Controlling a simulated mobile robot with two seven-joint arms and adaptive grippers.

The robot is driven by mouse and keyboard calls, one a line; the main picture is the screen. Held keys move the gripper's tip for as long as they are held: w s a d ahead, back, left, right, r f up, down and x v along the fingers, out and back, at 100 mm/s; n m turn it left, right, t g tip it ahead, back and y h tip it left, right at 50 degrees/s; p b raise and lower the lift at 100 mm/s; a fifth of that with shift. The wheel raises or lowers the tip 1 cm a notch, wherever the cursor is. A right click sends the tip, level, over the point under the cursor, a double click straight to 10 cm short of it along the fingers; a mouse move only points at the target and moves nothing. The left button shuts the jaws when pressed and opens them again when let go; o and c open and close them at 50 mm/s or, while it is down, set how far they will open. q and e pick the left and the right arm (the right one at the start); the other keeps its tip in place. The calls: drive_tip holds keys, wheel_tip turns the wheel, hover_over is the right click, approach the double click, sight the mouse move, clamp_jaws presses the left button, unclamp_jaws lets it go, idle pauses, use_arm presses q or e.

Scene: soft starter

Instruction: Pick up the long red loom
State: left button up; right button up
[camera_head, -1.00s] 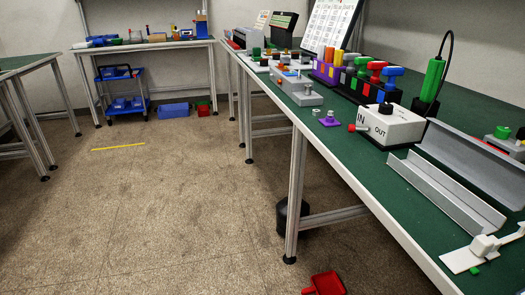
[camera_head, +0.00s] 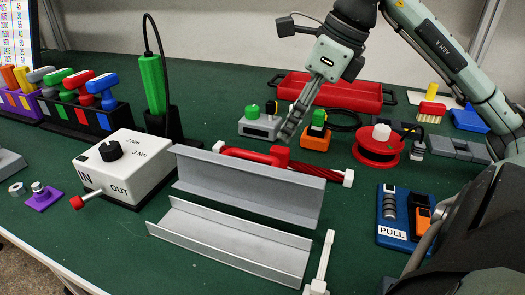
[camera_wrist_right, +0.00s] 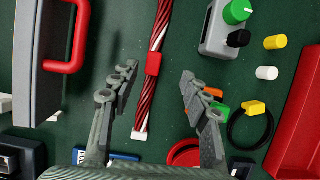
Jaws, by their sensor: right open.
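The long red loom (camera_head: 312,170) lies on the green table behind the grey channel, partly hidden by it. It is a dark-and-red striped bundle with a white end at the right. In the right wrist view the loom (camera_wrist_right: 160,28) runs lengthwise, with a red band and a white end near the bottom. My right gripper (camera_head: 290,128) points down above the loom. In the wrist view its two fingers (camera_wrist_right: 157,71) are apart, one on either side of the loom, with nothing held. My left gripper is not in view.
Grey channel pieces (camera_head: 230,240) lie in front of the loom. A green-knobbed grey box (camera_head: 260,127), an orange block (camera_head: 315,142) and a red reel (camera_head: 378,160) stand close behind. A red tray (camera_head: 345,95) is farther back. A white IN/OUT box (camera_head: 125,160) is left.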

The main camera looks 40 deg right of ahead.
sight(278, 148)
drive_tip(key=shift+a+f, duration=0.15)
drive_tip(key=shift+f, duration=0.75)
drive_tip(key=x, duration=0.2)
drive_tip(key=b+x, duration=0.1)
drive_tip(key=x, duration=0.2)
drive_tip(key=shift+a+r, duration=0.1)
drive_tip(key=shift+a, duration=0.25)
drive_tip(key=shift+w, duration=0.1)
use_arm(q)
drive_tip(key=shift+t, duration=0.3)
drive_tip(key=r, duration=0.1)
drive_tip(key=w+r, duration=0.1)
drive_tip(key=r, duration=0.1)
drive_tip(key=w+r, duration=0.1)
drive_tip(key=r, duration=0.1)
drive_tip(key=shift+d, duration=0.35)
use_arm(e)
drive_tip(key=shift+a, duration=0.1)
drive_tip(key=shift+c, duration=0.5)
clamp_jaws()
